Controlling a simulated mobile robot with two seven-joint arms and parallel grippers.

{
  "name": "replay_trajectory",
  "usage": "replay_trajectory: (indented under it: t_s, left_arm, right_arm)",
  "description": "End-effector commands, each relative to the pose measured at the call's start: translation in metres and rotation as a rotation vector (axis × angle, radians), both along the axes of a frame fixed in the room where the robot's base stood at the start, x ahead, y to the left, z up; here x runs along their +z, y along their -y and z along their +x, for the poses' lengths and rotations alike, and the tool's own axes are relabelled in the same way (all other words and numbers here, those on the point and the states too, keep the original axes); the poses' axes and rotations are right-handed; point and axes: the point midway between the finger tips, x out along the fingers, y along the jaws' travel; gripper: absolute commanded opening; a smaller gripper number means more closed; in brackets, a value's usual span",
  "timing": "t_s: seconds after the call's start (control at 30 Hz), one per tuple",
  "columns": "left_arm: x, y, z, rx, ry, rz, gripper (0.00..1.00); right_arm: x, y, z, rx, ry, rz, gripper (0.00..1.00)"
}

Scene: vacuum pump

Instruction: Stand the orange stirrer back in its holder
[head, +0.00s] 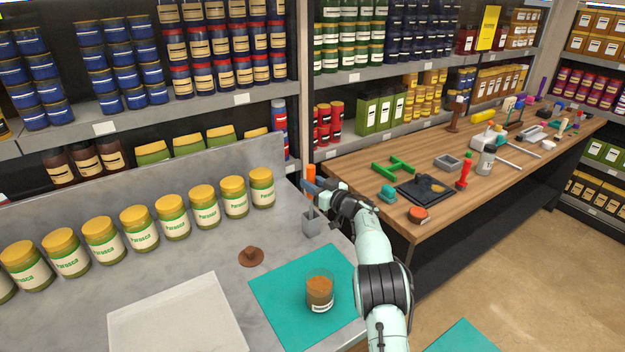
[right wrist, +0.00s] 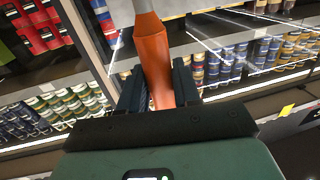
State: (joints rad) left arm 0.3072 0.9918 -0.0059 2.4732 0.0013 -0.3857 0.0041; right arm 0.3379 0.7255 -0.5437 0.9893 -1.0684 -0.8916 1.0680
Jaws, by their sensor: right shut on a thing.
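The orange stirrer (head: 311,174) stands upright in the head view, its orange handle between the fingers of my right gripper (head: 314,190). The right wrist view shows the orange handle (right wrist: 152,50) clamped between the two dark fingers (right wrist: 158,92), with a grey shaft beyond it. The small grey holder (head: 312,224) stands on the marble counter directly below the gripper. The shaft's lower part meets the holder's top in the picture; I cannot tell whether its tip is inside. My left gripper is not in view.
A teal mat (head: 280,300) carries a glass jar of brown powder (head: 319,291). A brown lid-like piece (head: 251,256) and a white tray (head: 180,320) lie nearby. Yellow-lidded jars (head: 172,222) line the counter's back. A wooden table (head: 345,170) with tools stands at right.

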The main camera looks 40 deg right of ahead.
Motion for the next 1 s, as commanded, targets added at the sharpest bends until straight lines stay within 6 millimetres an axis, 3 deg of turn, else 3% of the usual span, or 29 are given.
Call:
replay_trajectory:
  t_s: [0.47, 0.5, 0.6, 1.0]
  left_arm:
    - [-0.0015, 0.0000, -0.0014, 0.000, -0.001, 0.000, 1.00]
    - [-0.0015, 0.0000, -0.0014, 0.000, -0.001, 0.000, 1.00]
    - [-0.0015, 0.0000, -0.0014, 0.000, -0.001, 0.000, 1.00]
    - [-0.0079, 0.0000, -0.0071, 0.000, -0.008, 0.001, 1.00]
  right_arm:
    - [-0.0051, 0.0003, -0.0001, 0.000, 0.003, -0.001, 0.00]
    - [-0.0051, 0.0003, -0.0001, 0.000, 0.003, -0.001, 0.35]
    - [-0.0051, 0.0003, -0.0001, 0.000, 0.003, -0.001, 0.62]
    - [-0.0074, 0.0014, -0.0089, -0.002, 0.000, -0.001, 0.62]
